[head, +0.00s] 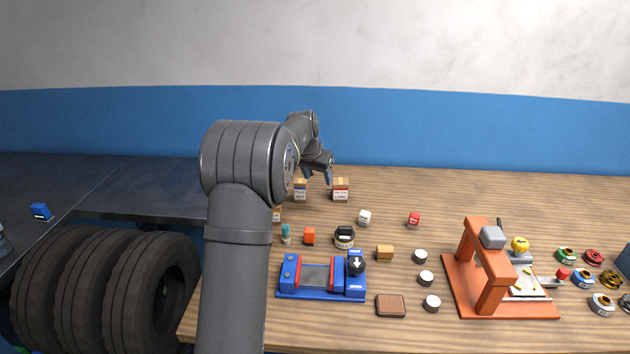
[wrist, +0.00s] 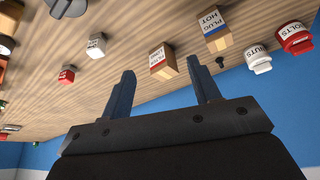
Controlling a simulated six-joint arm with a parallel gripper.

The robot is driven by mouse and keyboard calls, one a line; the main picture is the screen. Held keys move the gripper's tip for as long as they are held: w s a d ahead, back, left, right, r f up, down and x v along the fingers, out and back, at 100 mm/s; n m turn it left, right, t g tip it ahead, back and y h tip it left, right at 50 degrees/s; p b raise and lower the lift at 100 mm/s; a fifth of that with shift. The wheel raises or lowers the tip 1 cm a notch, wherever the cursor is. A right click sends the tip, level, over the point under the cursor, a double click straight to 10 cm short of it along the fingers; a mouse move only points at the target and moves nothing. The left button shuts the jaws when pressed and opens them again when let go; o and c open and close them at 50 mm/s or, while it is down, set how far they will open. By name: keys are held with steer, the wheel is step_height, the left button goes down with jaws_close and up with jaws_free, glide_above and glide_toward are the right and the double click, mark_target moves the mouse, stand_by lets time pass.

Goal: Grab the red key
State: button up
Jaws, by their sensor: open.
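The red key (head: 413,219) is a small red block with a pale marked face, standing on the wooden table right of centre. It also shows at the left of the wrist view (wrist: 67,75), beyond my left finger in that picture. A similar white key (head: 364,217) stands to its left, and it shows in the wrist view (wrist: 96,46) too. My gripper (head: 318,177) is open and empty, above the back of the table, left of the red key and apart from it.
Labelled cardboard boxes (head: 341,189) stand just below my gripper. Bare wood surrounds the red key.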

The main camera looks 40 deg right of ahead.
steer(key=s+d, duration=1.1)
steer(key=s, duration=0.2)
glide_toward(415, 215)
steer(key=x, duration=1.1)
steer(key=shift+f, duration=0.25)
steer(key=c, duration=1.1)
